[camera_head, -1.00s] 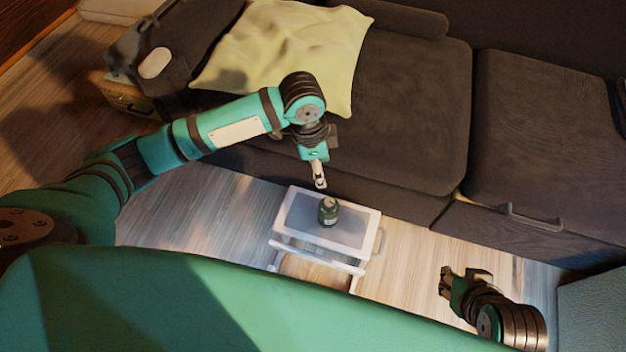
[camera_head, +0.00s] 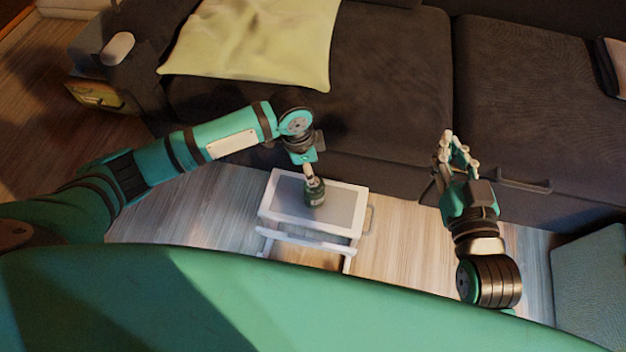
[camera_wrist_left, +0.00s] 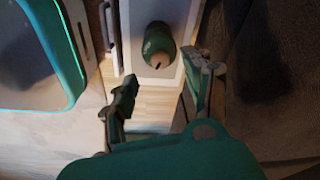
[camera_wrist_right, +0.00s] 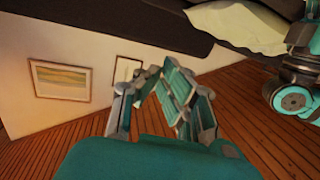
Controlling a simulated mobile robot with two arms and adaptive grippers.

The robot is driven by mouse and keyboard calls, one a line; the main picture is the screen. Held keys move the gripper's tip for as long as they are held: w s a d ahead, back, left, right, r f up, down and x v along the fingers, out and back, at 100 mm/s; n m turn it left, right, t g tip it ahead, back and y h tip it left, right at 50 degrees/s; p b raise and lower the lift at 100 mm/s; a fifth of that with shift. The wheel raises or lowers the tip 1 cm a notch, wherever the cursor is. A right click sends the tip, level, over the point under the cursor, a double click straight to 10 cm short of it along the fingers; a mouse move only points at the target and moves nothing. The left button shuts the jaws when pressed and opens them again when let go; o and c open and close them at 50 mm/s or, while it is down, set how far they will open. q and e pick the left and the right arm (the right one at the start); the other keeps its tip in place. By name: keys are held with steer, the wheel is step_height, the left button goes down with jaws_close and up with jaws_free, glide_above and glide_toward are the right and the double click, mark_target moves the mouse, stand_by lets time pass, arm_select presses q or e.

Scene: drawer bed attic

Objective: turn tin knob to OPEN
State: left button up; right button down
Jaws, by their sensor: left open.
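The tin is a small dark green jar-like cylinder (camera_head: 314,193) standing upright on the small white table's grey top. In the left wrist view the tin (camera_wrist_left: 158,44) shows from above, with a pale brownish round top bearing a small dark mark; I cannot read any OPEN marking. My left gripper (camera_head: 309,172) is just above and beside the tin's top. In the left wrist view its two fingers (camera_wrist_left: 163,85) are apart and empty, with the tin beyond the gap. My right gripper (camera_head: 456,148) is away to the right, in front of the sofa, holding nothing visible; its finger gap is unclear.
The small white table (camera_head: 348,228) has a rail-like handle and an open lower part. A dark sofa (camera_head: 385,100) with a yellow-green blanket (camera_head: 250,45) stands behind. A drawer handle (camera_head: 522,184) juts from its base. Wooden floor (camera_head: 405,240) is clear right of the table.

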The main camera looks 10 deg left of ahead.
arm_select(q)
steer(key=f, duration=0.2)
steer(key=f+b, duration=0.1)
steer(key=f, duration=0.1)
steer(key=f+b, duration=0.1)
steer(key=shift+w+d+f, duration=0.15)
steer(key=shift+d+f, duration=0.25)
steer(key=shift+f, duration=0.15)
arm_select(e)
step_height(320, 180, up, 10)
steer(key=s+a+t+y, duration=0.1)
steer(key=s+t+y, duration=0.1)
steer(key=t, duration=0.4)
steer(key=shift+r+t, duration=0.2)
steer(key=shift+t, duration=0.2)
arm_select(q)
steer(key=c, duration=1)
